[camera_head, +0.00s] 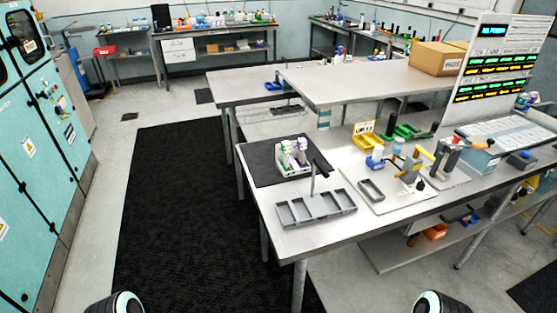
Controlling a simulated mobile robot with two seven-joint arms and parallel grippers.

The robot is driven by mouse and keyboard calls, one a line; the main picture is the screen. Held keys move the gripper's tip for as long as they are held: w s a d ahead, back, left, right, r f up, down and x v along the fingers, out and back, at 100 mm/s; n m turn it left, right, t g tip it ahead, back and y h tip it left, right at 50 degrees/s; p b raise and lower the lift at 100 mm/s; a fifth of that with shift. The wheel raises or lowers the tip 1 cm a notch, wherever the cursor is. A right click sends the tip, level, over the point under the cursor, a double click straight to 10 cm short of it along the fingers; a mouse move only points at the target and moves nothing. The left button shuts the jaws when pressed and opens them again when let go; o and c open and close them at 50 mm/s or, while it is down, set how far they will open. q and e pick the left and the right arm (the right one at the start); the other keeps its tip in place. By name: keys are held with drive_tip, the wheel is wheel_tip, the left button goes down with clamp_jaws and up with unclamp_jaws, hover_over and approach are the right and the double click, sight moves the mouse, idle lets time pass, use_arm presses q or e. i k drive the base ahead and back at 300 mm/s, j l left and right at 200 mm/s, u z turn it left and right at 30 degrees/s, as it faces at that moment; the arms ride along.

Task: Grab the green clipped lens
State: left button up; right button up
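A small light rack (294,168) stands on the dark mat near the left end of the workbench. It holds several small upright white items, one with a green part (285,146) and one with a purple part (302,145). They are too small for me to tell which is the green clipped lens. Neither of my grippers shows. Only rounded black and white parts of my own arms show at the bottom edge, well in front of the bench.
The workbench (345,235) carries a grey compartment tray (315,207) with a thin upright post behind it. A yellow bin (365,135), hand tools and a cardboard box (435,58) are farther right. Black floor matting (175,215) lies clear left of the bench, beside teal cabinets (45,150).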

sight(287, 147)
drive_tip(key=i+j+z, duration=0.15)
drive_tip(key=j, duration=0.4)
drive_tip(key=j+z, duration=0.15)
drive_tip(key=j, duration=0.35)
drive_tip(key=i+j+z, duration=0.1)
drive_tip(key=j, duration=0.25)
drive_tip(key=i+j+z, duration=0.1)
drive_tip(key=j, duration=0.25)
drive_tip(key=i+j+z, duration=0.1)
drive_tip(key=j, duration=0.25)
drive_tip(key=i, duration=0.1)
